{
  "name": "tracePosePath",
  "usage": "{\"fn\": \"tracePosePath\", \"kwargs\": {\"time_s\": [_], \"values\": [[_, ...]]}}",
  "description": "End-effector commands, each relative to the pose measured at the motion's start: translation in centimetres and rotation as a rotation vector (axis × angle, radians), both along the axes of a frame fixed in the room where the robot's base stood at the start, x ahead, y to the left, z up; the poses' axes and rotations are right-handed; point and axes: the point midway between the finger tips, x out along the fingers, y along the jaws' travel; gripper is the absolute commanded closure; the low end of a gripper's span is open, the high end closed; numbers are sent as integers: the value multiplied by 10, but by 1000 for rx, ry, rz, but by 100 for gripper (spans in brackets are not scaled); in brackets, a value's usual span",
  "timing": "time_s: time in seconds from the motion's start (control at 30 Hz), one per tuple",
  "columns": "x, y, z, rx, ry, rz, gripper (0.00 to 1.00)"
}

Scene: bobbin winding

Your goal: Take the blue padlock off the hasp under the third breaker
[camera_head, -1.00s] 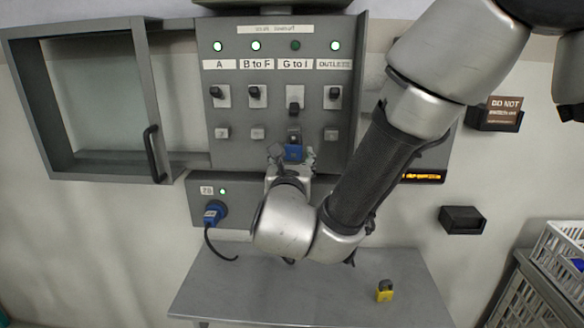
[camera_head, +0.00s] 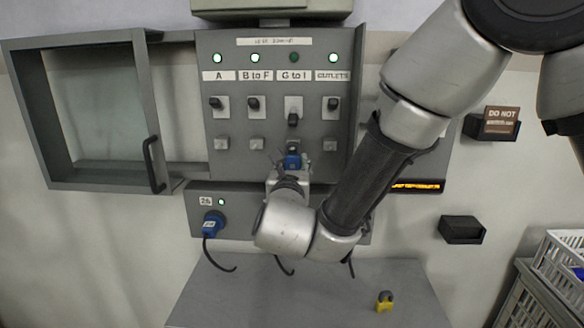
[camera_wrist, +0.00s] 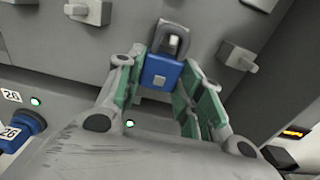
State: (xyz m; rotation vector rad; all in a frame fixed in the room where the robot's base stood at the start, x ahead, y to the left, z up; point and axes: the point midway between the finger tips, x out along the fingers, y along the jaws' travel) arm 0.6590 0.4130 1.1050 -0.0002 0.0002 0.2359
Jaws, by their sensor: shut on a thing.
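The blue padlock (camera_head: 292,162) is under the third breaker (camera_head: 293,119), labelled G to I, whose switch points down. In the wrist view the padlock (camera_wrist: 160,72) sits between the two green-padded fingers of my gripper (camera_wrist: 160,92), which is shut on its body. Its grey shackle goes up to the hasp (camera_wrist: 172,38); whether it still passes through the hasp I cannot tell. In the head view my gripper (camera_head: 290,172) is partly hidden behind my wrist.
The panel door (camera_head: 150,110) stands open at left. A blue plug (camera_head: 211,224) with a black cable is in the lower box. A yellow padlock (camera_head: 384,300) lies on the grey table (camera_head: 310,295). Black wall holders (camera_head: 461,226) and white crates (camera_head: 560,262) are at right.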

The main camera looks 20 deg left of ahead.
Motion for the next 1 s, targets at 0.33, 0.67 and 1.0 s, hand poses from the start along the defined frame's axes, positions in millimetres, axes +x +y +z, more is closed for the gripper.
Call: {"fn": "tracePosePath", "kwargs": {"time_s": [0.33,0.67,1.0], "values": [[0,0,3,1,-2,0,92],[0,0,9,3,-2,-1,92],[0,0,10,3,-2,0,92]]}}
